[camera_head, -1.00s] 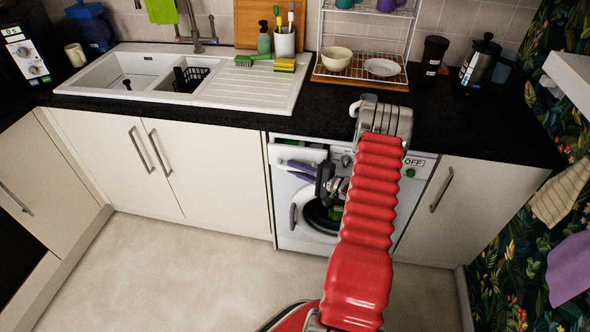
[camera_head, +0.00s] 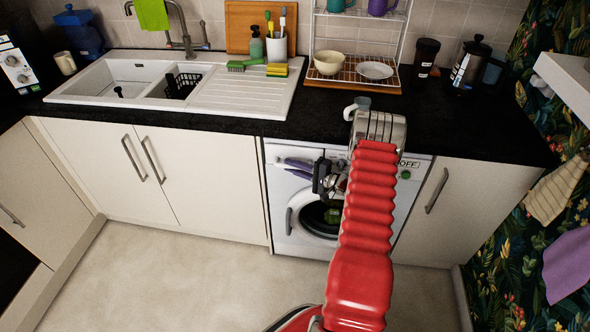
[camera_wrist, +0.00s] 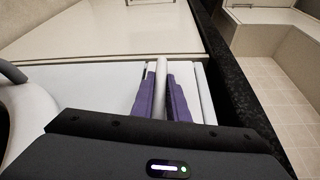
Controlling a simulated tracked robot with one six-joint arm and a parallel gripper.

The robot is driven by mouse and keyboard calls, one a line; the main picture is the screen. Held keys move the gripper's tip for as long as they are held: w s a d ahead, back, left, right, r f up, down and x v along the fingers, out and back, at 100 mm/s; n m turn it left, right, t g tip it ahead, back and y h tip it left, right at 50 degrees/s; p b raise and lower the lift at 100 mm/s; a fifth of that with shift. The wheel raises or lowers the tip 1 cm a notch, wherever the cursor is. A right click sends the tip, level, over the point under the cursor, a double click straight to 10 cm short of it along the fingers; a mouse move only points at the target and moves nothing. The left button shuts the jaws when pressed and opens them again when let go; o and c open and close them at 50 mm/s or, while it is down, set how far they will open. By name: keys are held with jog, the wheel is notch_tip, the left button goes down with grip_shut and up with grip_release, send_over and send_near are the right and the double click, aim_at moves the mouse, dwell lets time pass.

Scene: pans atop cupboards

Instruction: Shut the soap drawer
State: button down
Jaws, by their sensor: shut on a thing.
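The soap drawer (camera_head: 288,153) is at the top left of the white washing machine (camera_head: 283,243), left of the dial area. In the head view, I cannot tell how far it stands out. The purple fingers of my gripper (camera_head: 297,168) are at the drawer front. In the wrist view, my gripper (camera_wrist: 161,92) has a finger on each side of a narrow white upright part of the soap drawer (camera_wrist: 161,72) and is shut on it. My red arm hides the right part of the machine's front.
The round machine door (camera_head: 294,222) is below my gripper. The black worktop (camera_head: 330,115) overhangs above, with a sink (camera_head: 130,72) at left and a dish rack (camera_head: 352,75) behind. Cupboards (camera_head: 215,180) flank the machine. The floor (camera_head: 150,270) in front is clear.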

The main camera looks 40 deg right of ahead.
jog(key=c, duration=2.1)
grip_release()
jog(key=shift+s+f, duration=0.1)
jog(key=shift+f, duration=0.2)
jog(key=o, duration=0.4)
jog(key=shift+r, duration=0.15)
jog(key=v, duration=1.3)
jog(key=shift+s, duration=0.3)
jog(key=shift+d, duration=0.1)
